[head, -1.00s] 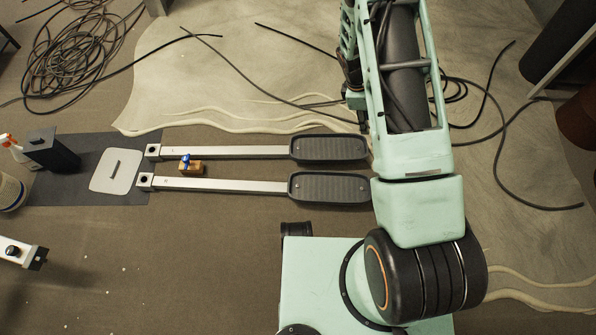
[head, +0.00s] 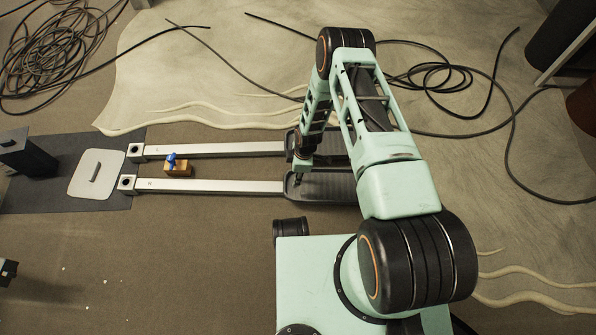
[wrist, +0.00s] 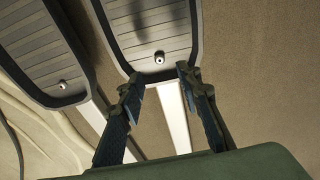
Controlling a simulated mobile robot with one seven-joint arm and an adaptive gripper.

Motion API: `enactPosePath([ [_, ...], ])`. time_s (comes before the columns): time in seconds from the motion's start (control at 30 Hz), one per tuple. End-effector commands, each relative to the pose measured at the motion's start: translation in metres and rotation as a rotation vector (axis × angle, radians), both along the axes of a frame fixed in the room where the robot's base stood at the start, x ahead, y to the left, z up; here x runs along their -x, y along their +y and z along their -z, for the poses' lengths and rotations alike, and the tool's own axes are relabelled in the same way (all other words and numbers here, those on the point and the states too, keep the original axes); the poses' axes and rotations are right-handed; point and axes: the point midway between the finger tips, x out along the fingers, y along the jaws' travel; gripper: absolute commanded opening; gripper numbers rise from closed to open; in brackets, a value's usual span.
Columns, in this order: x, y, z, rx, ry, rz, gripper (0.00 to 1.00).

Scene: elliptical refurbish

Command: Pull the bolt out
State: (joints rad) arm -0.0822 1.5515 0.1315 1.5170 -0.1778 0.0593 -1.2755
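Two pedals with grey ridged tops and dark rims lie side by side on pale metal bars. The near pedal (head: 330,190) is partly under my arm. In the wrist view, a small light round bolt head (wrist: 159,58) sits at the bar end of one pedal (wrist: 155,25). A similar bolt (wrist: 63,85) sits on the other pedal (wrist: 45,50). My gripper (wrist: 160,73) is open and empty, its fingertips on either side of the line to the first bolt, apparently apart from it. In the head view the fingers are mostly hidden.
An orange block (head: 179,171) with a blue piece (head: 171,159) sits between the bars. A dark mat (head: 45,195) with a grey plate (head: 88,185) lies left. Black cables (head: 50,60) coil at the back left. Floor in front of the bars is mostly clear.

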Motion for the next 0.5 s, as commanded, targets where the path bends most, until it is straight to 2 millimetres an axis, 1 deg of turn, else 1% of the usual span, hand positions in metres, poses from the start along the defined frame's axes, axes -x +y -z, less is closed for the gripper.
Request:
enactPosePath([
  [0.03,0.001,0.001,0.015,0.001,0.001,0.001,0.32],
  [0.2,0.000,0.004,0.043,0.001,0.001,0.000,0.32],
  [0.33,0.000,0.006,0.057,0.001,0.001,0.000,0.32],
  [0.5,0.000,0.008,0.065,0.001,0.000,-0.001,0.32],
])
